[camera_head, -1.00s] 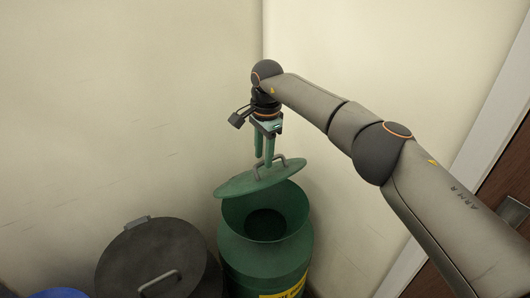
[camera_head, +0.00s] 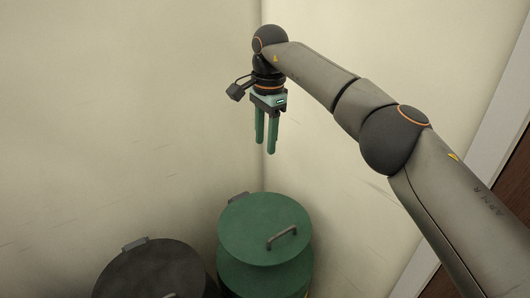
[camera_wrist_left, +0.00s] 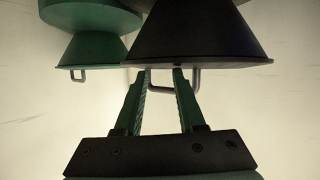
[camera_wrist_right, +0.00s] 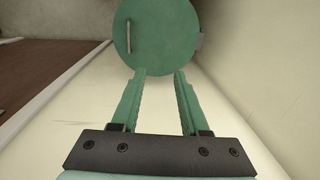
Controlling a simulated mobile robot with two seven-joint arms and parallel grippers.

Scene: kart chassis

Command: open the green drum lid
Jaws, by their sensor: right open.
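The green drum lid (camera_head: 250,220) lies over the mouth of the green drum (camera_head: 265,278), its grey bar handle (camera_head: 282,236) facing up. I cannot tell whether it is fully seated. My right gripper (camera_head: 265,148) is open and empty, pointing down well above the lid. In the right wrist view the lid (camera_wrist_right: 165,40) is beyond the open fingers (camera_wrist_right: 160,74), its handle (camera_wrist_right: 128,37) left of them. My left gripper (camera_wrist_left: 162,72) is open, with a dark drum and its handle (camera_wrist_left: 172,88) beyond its fingertips. The left gripper is outside the head view.
A black drum lid (camera_head: 150,270) is left of the green drum, cut off by the lower edge. Pale walls meet in a corner behind the drums. A brown door (camera_head: 500,250) is at the right. The space around my right gripper is clear.

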